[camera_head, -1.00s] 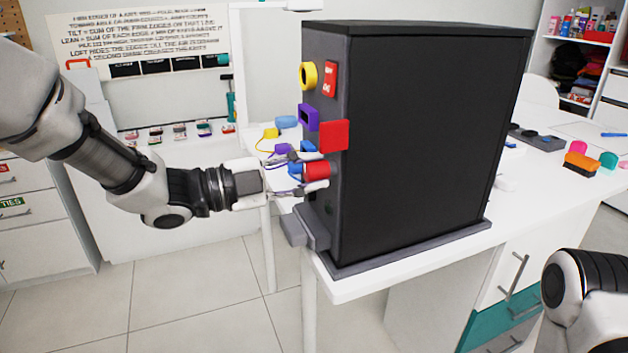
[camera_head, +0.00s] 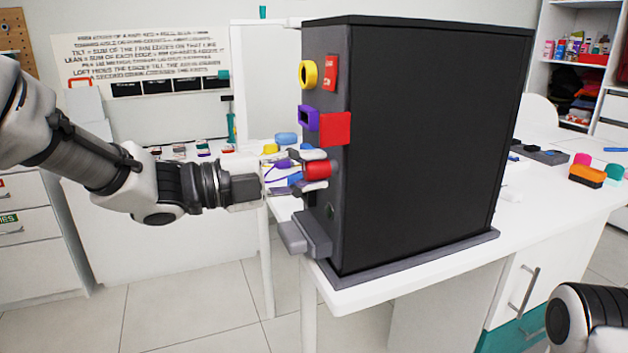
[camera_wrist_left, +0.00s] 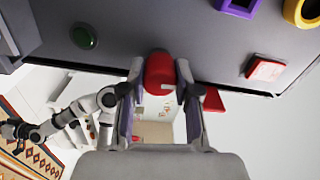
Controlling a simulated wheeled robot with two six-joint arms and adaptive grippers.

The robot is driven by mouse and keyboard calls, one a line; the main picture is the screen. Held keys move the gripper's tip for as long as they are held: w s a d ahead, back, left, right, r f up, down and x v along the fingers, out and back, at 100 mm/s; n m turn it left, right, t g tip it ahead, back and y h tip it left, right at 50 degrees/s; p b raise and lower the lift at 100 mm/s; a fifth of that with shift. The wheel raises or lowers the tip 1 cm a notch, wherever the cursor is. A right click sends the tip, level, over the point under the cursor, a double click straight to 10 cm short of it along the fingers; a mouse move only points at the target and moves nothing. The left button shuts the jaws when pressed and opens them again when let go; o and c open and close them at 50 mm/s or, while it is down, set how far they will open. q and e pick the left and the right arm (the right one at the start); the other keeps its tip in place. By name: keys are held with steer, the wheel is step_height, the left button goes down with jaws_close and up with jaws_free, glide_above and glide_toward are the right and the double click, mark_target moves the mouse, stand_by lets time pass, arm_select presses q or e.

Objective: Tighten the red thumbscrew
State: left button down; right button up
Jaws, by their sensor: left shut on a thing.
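The red thumbscrew (camera_head: 318,169) sticks out from the narrow front face of the black cabinet (camera_head: 420,140). It also shows in the left wrist view (camera_wrist_left: 159,74), between the fingertips. My left gripper (camera_head: 314,170) reaches it from the left and is shut on it, one finger on each side. In the left wrist view my left gripper (camera_wrist_left: 160,82) has both fingers against the thumbscrew.
A green button (camera_wrist_left: 83,36) shows in the wrist view. A grey ledge (camera_head: 303,236) juts out low on the cabinet. The cabinet stands on a white table (camera_head: 385,280).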

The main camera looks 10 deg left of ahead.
arm_select(q)
steer(key=shift+m+b, duration=0.4)
steer(key=shift+b, duration=0.05)
steer(key=c, duration=0.5)
jaws_free()
steer(key=shift+c, duration=0.2)
